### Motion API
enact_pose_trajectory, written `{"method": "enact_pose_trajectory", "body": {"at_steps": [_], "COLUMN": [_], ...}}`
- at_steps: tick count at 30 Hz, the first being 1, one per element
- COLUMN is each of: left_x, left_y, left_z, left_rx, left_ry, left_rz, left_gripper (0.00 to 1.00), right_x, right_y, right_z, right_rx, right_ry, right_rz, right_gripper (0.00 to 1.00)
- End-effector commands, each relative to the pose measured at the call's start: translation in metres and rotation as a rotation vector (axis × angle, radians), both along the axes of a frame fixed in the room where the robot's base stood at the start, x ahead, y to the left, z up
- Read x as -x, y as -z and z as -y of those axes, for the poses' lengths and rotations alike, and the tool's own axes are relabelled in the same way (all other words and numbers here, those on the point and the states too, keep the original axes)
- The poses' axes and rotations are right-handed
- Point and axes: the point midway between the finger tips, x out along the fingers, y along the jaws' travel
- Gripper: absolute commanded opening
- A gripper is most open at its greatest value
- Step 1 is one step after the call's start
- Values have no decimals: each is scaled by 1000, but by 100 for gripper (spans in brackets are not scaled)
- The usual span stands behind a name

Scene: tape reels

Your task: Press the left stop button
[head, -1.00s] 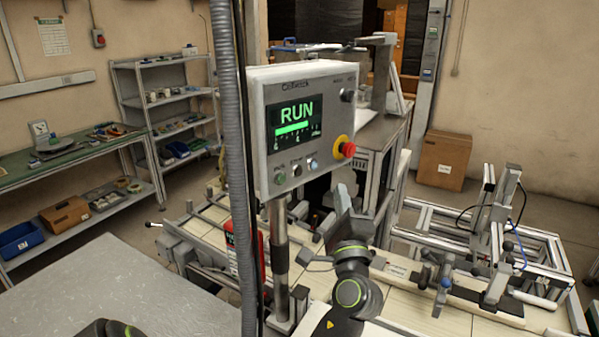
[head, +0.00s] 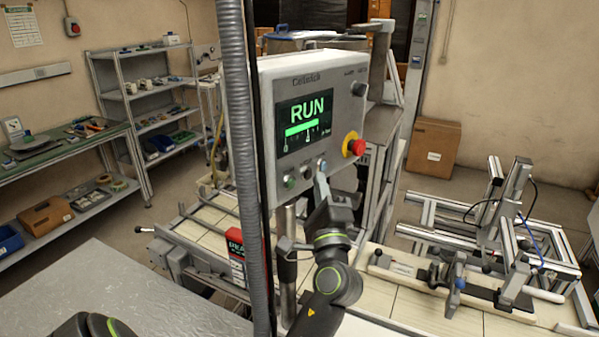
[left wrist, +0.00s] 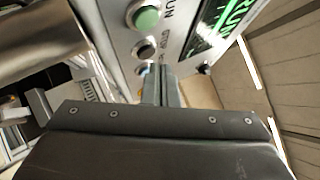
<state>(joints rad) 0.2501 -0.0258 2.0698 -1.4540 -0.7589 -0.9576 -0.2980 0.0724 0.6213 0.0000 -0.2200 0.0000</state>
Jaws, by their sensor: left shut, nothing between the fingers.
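The control panel (head: 335,110) shows a green RUN screen (head: 304,117). Below the screen is a row of small buttons: a green one (head: 290,181), a dark one (head: 306,171) and a pale one at the right. A red knob (head: 356,147) on a yellow collar sits to their right. In the left wrist view the green button (left wrist: 146,18) and dark button (left wrist: 144,47) show beside small lettering that includes STOP. My left gripper (head: 320,179) is shut and empty, its tips close to the pale button; contact cannot be told. My right gripper is out of view.
A grey ribbed conduit (head: 245,180) stands upright just left of the panel. The panel's post (head: 286,265) runs down below it. Frame fixtures (head: 500,240) stand on the bench at right. A grey tabletop (head: 150,300) is clear at lower left.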

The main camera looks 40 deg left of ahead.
Motion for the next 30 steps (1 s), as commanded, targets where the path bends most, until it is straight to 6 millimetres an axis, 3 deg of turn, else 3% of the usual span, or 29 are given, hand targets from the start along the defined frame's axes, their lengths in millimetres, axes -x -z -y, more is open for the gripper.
{"method": "enact_pose_trajectory", "body": {"at_steps": [9,30], "left_x": [0,0], "left_y": [0,0], "left_z": [0,0], "left_rx": [0,0], "left_ry": [0,0], "left_rz": [0,0], "left_gripper": [0,0], "right_x": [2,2], "right_y": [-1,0], "right_z": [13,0], "right_rx": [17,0], "right_ry": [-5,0], "right_rz": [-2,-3], "right_gripper": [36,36]}}
